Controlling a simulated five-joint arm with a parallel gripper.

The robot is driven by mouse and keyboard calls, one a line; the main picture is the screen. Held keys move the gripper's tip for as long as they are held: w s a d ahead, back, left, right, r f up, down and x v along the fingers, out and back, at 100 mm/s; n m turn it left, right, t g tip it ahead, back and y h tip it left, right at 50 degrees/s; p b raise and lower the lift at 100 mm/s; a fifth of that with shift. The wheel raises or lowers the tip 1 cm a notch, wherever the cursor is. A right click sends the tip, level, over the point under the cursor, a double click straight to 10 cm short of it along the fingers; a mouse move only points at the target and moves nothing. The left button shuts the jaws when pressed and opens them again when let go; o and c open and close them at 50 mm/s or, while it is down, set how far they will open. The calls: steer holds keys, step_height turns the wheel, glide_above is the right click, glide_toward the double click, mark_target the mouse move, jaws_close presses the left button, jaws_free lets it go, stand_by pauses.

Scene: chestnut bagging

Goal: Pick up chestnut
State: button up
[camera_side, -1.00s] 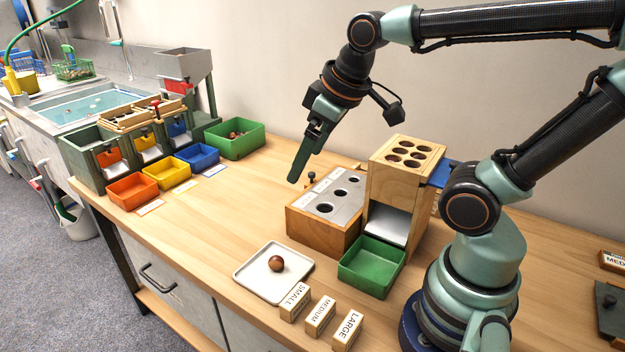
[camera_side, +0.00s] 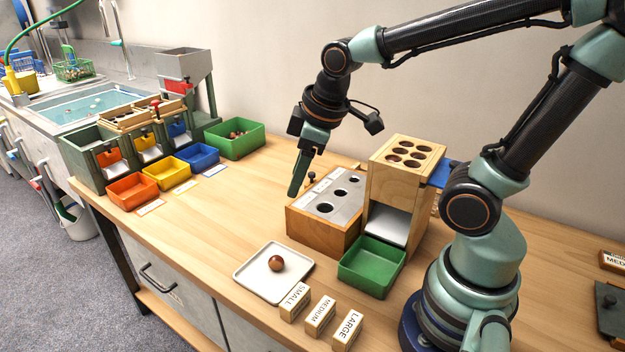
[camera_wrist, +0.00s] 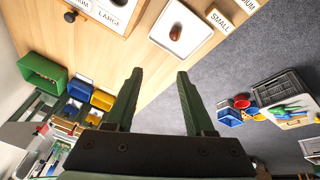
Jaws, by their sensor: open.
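A brown chestnut (camera_side: 276,263) lies on a white square tray (camera_side: 252,280) near the front edge of the bench. In the wrist view the chestnut (camera_wrist: 176,32) is at the top, on the white tray (camera_wrist: 192,34), beyond my fingertips and a little right of the gap. My gripper (camera_side: 294,190) is above the bench, behind the tray and beside the wooden hole gauge. In the wrist view my gripper (camera_wrist: 159,74) has its two green fingers apart with nothing between them. More chestnuts (camera_side: 237,134) lie in the green bin (camera_side: 262,134) at the back.
The wooden hole gauge (camera_side: 305,225) and the tall wooden box with holes (camera_side: 372,185) stand right of my gripper. A green tray (camera_side: 372,283) is in front of the box. SMALL, MEDIUM and LARGE blocks (camera_side: 320,315) line the front. The bench between the tray and the colored bins is clear.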

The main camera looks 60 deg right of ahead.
step_height(320, 180, down, 8)
steer(key=w+a+n+g, duration=0.2)
steer(key=w+n, duration=0.1)
steer(key=n, duration=0.6)
glide_above(277, 257)
steer(key=f, duration=0.7)
steer(key=shift+s+d+f, duration=0.15)
steer(key=shift+s+d, duration=0.1)
steer(key=shift+s, duration=0.05)
steer(key=shift+w+a+f, duration=0.1)
steer(key=shift+w+f, duration=0.05)
steer(key=shift+f, duration=1.15)
steer(key=shift+w+a+f, duration=0.1)
steer(key=shift+w+f, duration=0.05)
steer(key=shift+f, duration=1.1)
steer(key=c, duration=0.7)
